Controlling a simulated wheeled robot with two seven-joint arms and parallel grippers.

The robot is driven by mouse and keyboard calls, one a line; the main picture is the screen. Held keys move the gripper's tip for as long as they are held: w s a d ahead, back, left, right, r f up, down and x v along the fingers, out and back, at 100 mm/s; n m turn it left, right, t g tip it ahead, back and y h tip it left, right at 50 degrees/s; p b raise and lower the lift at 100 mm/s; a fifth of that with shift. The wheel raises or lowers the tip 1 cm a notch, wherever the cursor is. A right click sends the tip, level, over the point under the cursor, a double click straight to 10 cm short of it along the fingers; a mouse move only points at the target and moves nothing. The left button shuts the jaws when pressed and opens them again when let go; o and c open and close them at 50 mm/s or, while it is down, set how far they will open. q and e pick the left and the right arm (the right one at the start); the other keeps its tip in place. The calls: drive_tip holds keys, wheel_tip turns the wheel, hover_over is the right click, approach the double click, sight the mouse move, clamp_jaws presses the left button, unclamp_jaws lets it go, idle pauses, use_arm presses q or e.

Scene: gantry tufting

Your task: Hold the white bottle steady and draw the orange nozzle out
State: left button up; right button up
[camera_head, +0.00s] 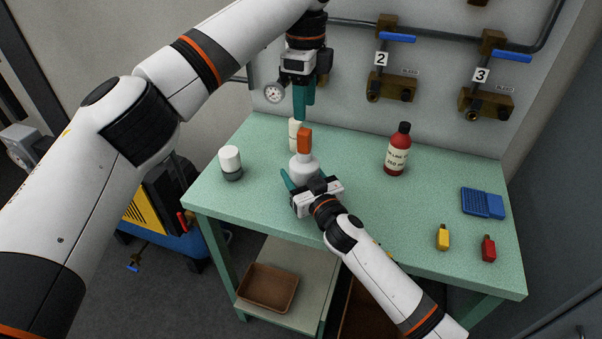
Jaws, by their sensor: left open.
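The white bottle (304,171) stands upright on the green table, with the orange nozzle (305,141) in its top. My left gripper (304,104) points down above the nozzle, apart from it. Its teal fingers are open and empty. My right gripper (298,181) is low at the front of the bottle. One teal finger shows at the bottle's left side. The other finger is mostly hidden, so I cannot tell whether the jaws grip the bottle.
A white cylinder (295,135) stands behind the bottle and a white-capped jar (231,163) to the left. A red bottle (396,155), blue case (482,203), yellow tag (442,238) and red tag (488,248) are on the right. Valves (389,85) and a gauge (273,93) line the back wall.

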sight(304, 131)
use_arm(q)
drive_tip(key=shift+f, duration=4.5)
clamp_jaws()
drive_tip(key=shift+r, duration=0.1)
drive_tip(key=shift+r, duration=2.9)
